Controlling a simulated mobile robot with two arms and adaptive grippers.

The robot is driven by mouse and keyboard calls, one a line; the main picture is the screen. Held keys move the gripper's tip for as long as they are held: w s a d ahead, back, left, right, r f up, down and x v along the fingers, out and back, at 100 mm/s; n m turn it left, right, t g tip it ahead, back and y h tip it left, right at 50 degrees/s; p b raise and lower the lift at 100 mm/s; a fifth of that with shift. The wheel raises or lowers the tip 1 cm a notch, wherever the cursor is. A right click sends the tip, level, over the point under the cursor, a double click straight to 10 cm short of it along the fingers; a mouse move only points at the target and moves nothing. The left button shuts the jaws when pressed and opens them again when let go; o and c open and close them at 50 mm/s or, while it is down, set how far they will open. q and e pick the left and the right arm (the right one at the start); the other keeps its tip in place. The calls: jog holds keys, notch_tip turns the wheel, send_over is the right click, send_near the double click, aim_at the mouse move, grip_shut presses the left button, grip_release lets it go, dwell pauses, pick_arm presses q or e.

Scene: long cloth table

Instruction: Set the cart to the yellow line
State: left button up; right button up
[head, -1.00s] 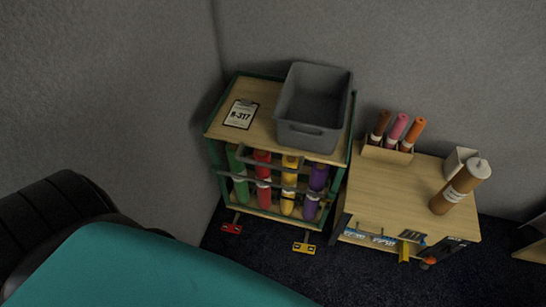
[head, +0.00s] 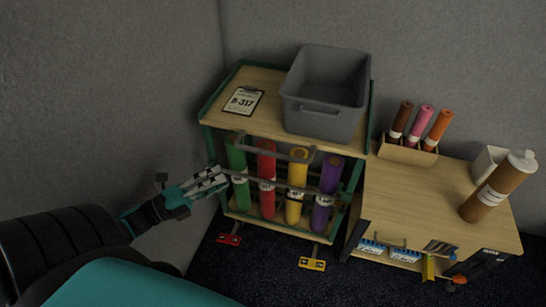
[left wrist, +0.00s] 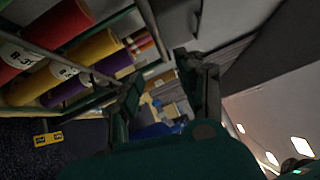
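The cart (head: 265,121) has a wooden top, a green frame and a lower shelf, and stands against the grey wall. Upright green, red, yellow and purple rolls stand in it, behind a grey handle bar (head: 270,155). A red pedal (head: 229,239) and a yellow pedal (head: 312,264) stick out at its foot; the yellow pedal also shows in the left wrist view (left wrist: 48,139). My left gripper (head: 216,178) is at the cart's front left, near the green roll, with its fingers apart (left wrist: 162,82) and nothing between them. My right gripper is out of view. No yellow line is visible.
A grey bin (head: 325,92) and a clipboard reading R-317 (head: 243,101) rest on the cart top. Dark carpet (head: 225,275) lies in front.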

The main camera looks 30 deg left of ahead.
aim_at(273, 155)
pick_arm(q)
jog(key=b+x, duration=0.1)
jog(key=x, duration=1.4)
jog(key=shift+a, duration=0.1)
jog(key=shift+w, duration=0.3)
jog(key=shift+w+d, duration=0.15)
jog(key=shift+d, duration=0.1)
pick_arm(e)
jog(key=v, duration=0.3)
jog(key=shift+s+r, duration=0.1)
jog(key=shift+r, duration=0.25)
pick_arm(q)
grip_shut()
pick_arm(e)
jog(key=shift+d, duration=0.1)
pick_arm(q)
jog(key=shift+f, duration=0.1)
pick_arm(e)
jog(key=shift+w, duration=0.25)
